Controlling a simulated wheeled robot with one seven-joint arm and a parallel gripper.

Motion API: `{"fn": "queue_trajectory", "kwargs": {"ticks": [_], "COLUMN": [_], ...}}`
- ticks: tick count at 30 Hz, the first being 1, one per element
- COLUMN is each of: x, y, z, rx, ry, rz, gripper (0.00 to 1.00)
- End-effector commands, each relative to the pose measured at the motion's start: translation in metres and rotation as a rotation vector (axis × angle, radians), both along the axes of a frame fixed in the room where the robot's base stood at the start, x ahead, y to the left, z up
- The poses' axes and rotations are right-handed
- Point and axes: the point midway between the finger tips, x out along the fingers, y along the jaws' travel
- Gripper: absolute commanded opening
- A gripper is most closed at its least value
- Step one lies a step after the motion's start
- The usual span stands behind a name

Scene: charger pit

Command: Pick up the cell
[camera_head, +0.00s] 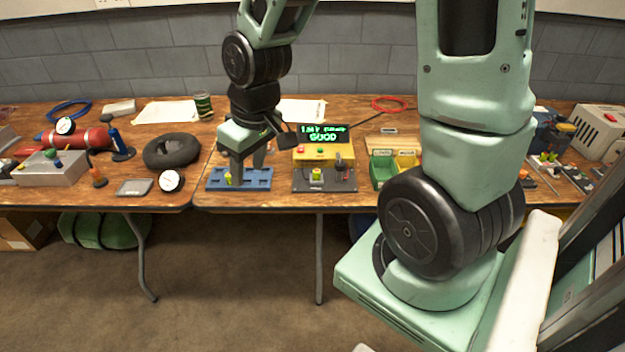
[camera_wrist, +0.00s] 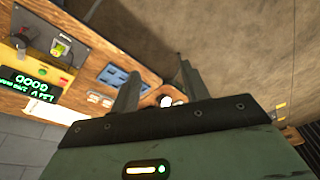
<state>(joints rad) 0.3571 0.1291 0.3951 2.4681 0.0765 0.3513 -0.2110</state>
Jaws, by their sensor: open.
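A small yellow-green cell (camera_head: 228,178) stands at the left part of the blue slotted tray (camera_head: 262,185). Another yellow-green cell (camera_head: 316,174) stands in the dark front plate of the yellow tester (camera_head: 322,153); it also shows in the wrist view (camera_wrist: 59,48). My gripper (camera_head: 247,172) is open and empty, its fingers pointing down over the tray, close to the tray's cell. In the wrist view the fingers (camera_wrist: 160,73) are apart with nothing between them. The blue tray (camera_wrist: 112,77) shows there beside one finger, and I cannot make out its cell.
The tester's screen reads GOOD in green. Green and yellow bins (camera_head: 383,170) stand right of the tester. A black ring (camera_head: 171,151), a gauge (camera_head: 171,181) and a red cylinder (camera_head: 85,139) lie to the left. The bench's front edge is just below the tray.

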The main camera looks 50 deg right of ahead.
Motion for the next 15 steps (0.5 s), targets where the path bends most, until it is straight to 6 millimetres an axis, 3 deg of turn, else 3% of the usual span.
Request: {"fn": "queue_trajectory", "kwargs": {"ticks": [1,4,9,12,15], "x": [0.009,0.020,0.018,0.010,0.001], "y": [-0.032,-0.089,-0.181,-0.221,-0.248], "z": [-0.009,-0.021,-0.039,-0.046,-0.050], "rx": [0.002,-0.002,-0.023,-0.038,-0.052], "ry": [-0.017,-0.057,-0.120,-0.148,-0.167], "rz": [-0.073,-0.184,-0.355,-0.428,-0.476], "gripper": [0.46,0.46,0.46,0.46,0.46]}}
